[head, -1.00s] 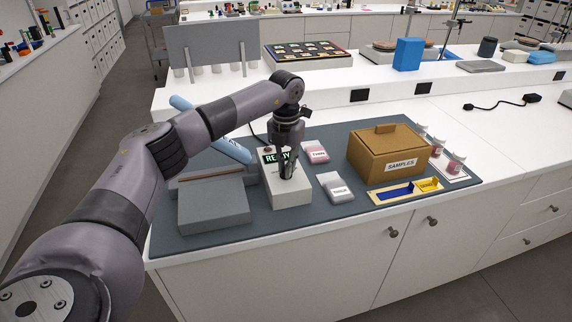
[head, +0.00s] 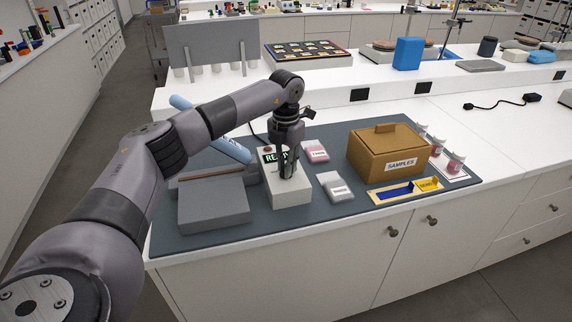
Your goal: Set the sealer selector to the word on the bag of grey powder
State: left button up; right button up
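The sealer control box (head: 289,194) is a pale block on the dark mat, with a green-lit display (head: 268,157) partly hidden by my gripper. The selector is hidden behind my gripper. My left gripper (head: 287,172) points down at the top of the box, its fingers close together; I cannot tell whether they hold the selector. The bag of grey powder (head: 340,193) lies right of the box; its label is too small to read. A bag of pink powder (head: 315,156) lies behind it. My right gripper is not in view.
A brown SAMPLES box (head: 372,160) stands on the mat to the right, with a blue and yellow tray (head: 380,196) in front. A grey sealer block (head: 212,208) and a blue roll (head: 232,150) are left. Small jars (head: 455,163) stand far right.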

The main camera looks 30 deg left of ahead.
pick_arm(q)
jog(key=shift+o, duration=1.4)
notch_tip(320, 180, up, 12)
